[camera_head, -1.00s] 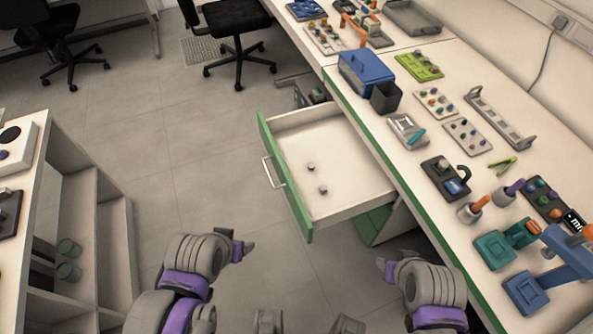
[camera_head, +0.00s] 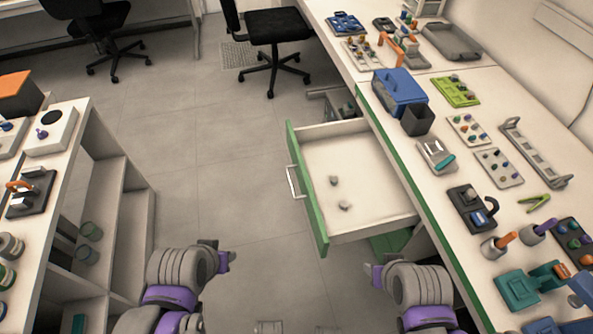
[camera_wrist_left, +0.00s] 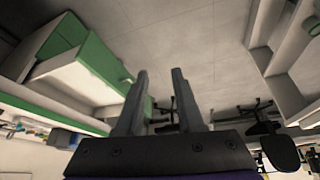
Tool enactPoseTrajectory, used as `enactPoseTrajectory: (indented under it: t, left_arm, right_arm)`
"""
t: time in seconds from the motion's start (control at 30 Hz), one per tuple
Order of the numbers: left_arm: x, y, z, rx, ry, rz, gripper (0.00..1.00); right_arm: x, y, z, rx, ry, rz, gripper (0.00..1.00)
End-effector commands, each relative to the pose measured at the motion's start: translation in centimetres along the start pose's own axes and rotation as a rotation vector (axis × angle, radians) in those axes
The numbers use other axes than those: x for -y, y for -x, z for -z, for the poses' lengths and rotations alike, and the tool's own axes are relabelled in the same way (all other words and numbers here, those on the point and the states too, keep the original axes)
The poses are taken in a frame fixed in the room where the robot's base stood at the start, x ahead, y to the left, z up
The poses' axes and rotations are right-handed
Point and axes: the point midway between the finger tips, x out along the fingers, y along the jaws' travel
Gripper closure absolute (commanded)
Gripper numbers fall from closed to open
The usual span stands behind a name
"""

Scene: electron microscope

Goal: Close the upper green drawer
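The upper green drawer (camera_head: 309,190) is pulled well out from under the bench on the right in the head view. Its green front carries a pale bar handle (camera_head: 295,182), and two small grey items (camera_head: 338,193) lie inside it. The drawer also shows at the left of the left wrist view (camera_wrist_left: 85,75). My left gripper (camera_head: 226,262) is nearer to me than the drawer, apart from it. In the left wrist view its two fingers (camera_wrist_left: 160,95) stand apart with nothing between them. My right gripper (camera_head: 372,275) is below the drawer in the picture; its finger opening is not clear.
The bench (camera_head: 450,215) holds a blue box (camera_head: 399,92), a dark bin (camera_head: 418,121) and several trays. A shelf unit (camera_head: 75,190) stands on the left. Black chairs (camera_head: 278,27) stand at the back. The floor (camera_head: 190,130) between shelf and drawer is clear.

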Motion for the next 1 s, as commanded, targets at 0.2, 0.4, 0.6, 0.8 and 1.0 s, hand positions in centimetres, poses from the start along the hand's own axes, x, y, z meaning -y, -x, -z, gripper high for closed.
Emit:
enactPoseTrajectory:
  t: [0.2,0.4,0.6,0.8,1.0]
  left_arm:
    - [-1.6,-3.1,8.7,-0.009,0.049,-0.085,1.00]
    - [-3.2,-8.4,17.2,-0.022,0.102,-0.176,1.00]
    - [-4.5,-16.0,24.5,-0.038,0.158,-0.264,1.00]
    - [-5.2,-22.8,29.0,-0.053,0.201,-0.329,1.00]
    - [-5.5,-25.6,30.6,-0.060,0.220,-0.355,1.00]
  right_arm:
    - [0.0,-2.5,-1.4,0.009,0.000,0.000,0.55]
    - [0.0,-4.8,-2.5,0.017,0.000,0.000,0.55]
    - [0.0,-7.2,-3.6,0.026,0.000,0.000,0.55]
    - [0.0,-9.0,-4.3,0.033,0.000,0.000,0.55]
    - [0.0,-9.6,-4.5,0.035,0.000,0.000,0.55]
